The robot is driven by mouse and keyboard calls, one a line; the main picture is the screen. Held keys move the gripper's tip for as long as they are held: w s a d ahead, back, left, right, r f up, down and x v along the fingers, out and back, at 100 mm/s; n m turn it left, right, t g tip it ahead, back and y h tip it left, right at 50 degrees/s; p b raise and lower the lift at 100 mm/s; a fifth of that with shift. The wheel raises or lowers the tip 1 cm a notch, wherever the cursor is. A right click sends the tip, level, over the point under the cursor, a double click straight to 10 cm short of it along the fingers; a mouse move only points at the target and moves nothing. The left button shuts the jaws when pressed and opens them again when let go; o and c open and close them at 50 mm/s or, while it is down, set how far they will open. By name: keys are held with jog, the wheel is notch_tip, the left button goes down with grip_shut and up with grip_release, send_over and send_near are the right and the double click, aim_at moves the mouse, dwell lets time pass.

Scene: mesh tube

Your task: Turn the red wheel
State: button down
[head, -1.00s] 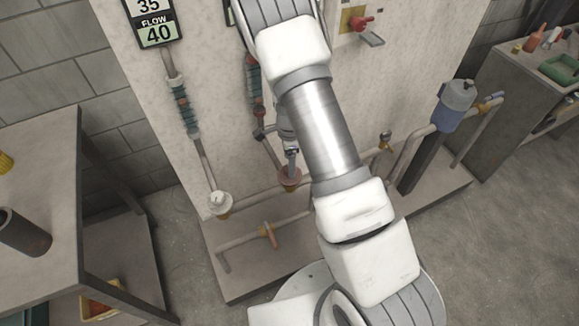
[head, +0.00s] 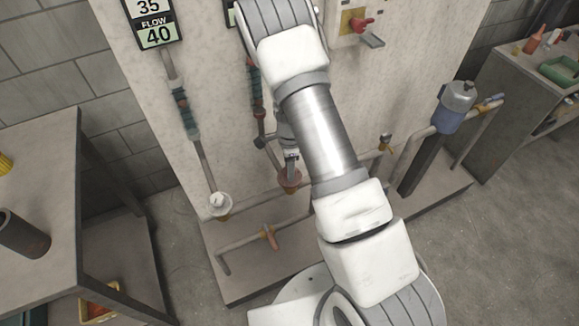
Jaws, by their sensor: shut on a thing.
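The red wheel (head: 289,183) sits low on the pipework in front of the pale panel, at the foot of the middle pipe. It looks dull reddish. My gripper (head: 291,168) is at the wheel from above, its fingers pointing down onto it, and it is shut on the wheel. My arm covers the area just to the right of the wheel. The exact contact of the fingers is too small to see clearly.
A white wheel (head: 220,204) stands left on the neighbouring pipe. An orange-handled valve (head: 268,237) lies low in front. A red switch (head: 361,24) is on the panel. A blue canister (head: 453,106) stands right. A table (head: 60,200) is at left.

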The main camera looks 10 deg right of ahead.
dwell(0.3)
jog(key=n+b, duration=0.2)
jog(key=n, duration=0.3)
jog(key=shift+n, duration=0.4)
jog(key=n+b, duration=0.1)
jog(key=n, duration=0.4)
jog(key=shift+n+b, duration=0.4)
jog(key=shift+c, duration=1.8)
grip_release()
notch_tip(320, 180, up, 18)
jog(key=p, duration=0.2)
jog(key=shift+f+p, duration=0.25)
jog(key=shift+p, duration=0.05)
